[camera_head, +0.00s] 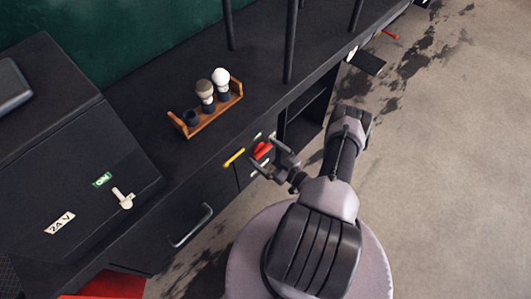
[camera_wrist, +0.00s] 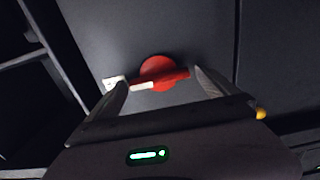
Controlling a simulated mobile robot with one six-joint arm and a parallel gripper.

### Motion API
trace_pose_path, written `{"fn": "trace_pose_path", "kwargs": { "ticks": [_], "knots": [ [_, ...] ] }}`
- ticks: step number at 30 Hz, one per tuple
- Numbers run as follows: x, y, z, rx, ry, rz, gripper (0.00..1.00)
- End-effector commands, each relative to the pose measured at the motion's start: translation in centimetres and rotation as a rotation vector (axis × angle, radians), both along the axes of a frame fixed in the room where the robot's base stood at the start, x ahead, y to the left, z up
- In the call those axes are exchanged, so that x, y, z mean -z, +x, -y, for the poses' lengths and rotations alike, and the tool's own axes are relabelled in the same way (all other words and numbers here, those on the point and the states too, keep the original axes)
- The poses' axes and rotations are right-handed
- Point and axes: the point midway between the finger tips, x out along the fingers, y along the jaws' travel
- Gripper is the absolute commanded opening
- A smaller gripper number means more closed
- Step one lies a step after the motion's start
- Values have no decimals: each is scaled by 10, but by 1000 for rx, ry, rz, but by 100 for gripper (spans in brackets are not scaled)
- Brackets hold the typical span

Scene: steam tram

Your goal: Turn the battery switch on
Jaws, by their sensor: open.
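A red rotary switch (camera_head: 262,150) sits on the front of the dark cabinet. In the wrist view, the switch (camera_wrist: 158,67) has a round red base and a red bar handle lying roughly across the picture. A white pointer or label touches or overlaps the handle's left part; I cannot tell which. My gripper (camera_head: 264,156) is at the switch; in the wrist view its open fingers (camera_wrist: 160,77) stand either side of the handle, with visible room. I cannot tell whether a finger touches it. A white lever (camera_head: 123,198) with a green ON label (camera_head: 102,180) and a 24 V label (camera_head: 60,222) is on the left box.
A yellow handle (camera_head: 234,157) is beside the red switch. A metal drawer handle (camera_head: 190,226) sticks out lower left. A wooden rack (camera_head: 208,125) with brushes stands on the countertop. Black posts rise behind. Open floor (camera_head: 440,200) lies to the right.

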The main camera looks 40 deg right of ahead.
Motion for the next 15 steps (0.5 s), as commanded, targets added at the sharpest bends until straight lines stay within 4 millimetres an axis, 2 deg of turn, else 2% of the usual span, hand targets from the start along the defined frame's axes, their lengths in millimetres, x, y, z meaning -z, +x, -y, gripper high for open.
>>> {"fn": "trace_pose_path", "kwargs": {
  "ticks": [3,12,15],
  "knots": [
    [0,0,0,0,0,0,96],
    [0,-1,0,-1,0,0,37],
    [0,-1,0,-1,-2,0,36]
  ]
}}
